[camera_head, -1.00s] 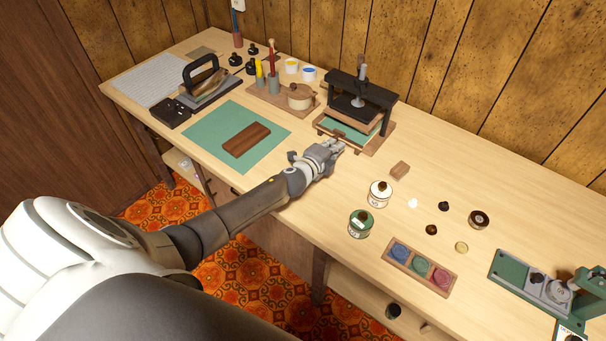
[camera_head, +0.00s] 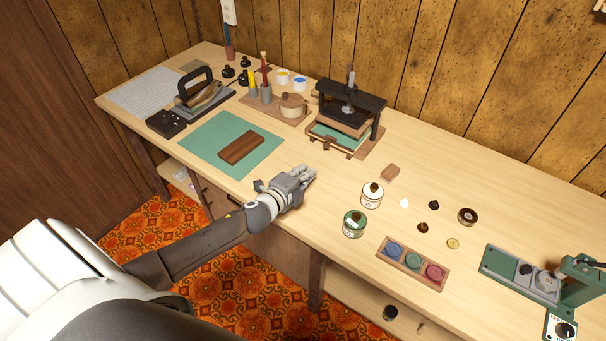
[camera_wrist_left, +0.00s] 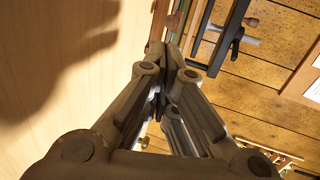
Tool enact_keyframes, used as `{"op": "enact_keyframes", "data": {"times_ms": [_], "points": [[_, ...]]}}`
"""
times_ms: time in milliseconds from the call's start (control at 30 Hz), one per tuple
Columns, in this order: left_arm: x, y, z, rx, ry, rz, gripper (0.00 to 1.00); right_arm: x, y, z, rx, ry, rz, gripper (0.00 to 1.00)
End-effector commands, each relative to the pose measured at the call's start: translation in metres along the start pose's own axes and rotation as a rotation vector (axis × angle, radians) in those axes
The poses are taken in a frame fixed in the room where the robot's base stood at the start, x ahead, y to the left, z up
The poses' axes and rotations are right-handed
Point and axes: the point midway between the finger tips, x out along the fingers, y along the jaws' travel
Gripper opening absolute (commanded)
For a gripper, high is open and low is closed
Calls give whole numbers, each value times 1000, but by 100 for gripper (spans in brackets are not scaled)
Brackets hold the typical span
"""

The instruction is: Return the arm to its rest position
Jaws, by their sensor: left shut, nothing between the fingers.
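My left arm (camera_head: 200,250) comes in from the left and reaches over the front edge of the wooden desk. My left gripper (camera_head: 308,173) is shut and empty, above the desk in front of the black press (camera_head: 349,106). In the left wrist view the shut fingers (camera_wrist_left: 178,75) show close up, with nothing between them, and the press's dark handle (camera_wrist_left: 232,30) shows beyond. My right gripper is not in view.
A green mat (camera_head: 200,149) with a brown block (camera_head: 241,148) lies left of the gripper. A white-labelled jar (camera_head: 371,196), a green jar (camera_head: 354,224) and a tray of three coloured pads (camera_head: 413,264) stand to the right. Bare desk surrounds the gripper.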

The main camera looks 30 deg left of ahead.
Motion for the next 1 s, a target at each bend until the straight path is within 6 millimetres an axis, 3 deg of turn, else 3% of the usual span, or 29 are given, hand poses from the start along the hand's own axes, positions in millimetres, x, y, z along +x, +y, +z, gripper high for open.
{"op": "enact_keyframes", "data": {"times_ms": [200, 467, 567, 800, 1000], "points": [[-8, 0, 0, 0, -1, 0, 0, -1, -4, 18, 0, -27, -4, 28], [-21, 6, -8, -112, -46, 27, 0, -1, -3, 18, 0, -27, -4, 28], [-44, 18, -18, -291, -125, 84, 0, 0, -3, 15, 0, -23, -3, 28], [-138, 63, -49, -810, -379, 346, 0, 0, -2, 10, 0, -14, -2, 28], [-206, 84, -75, -1061, -520, 544, 0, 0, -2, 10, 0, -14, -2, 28]]}}
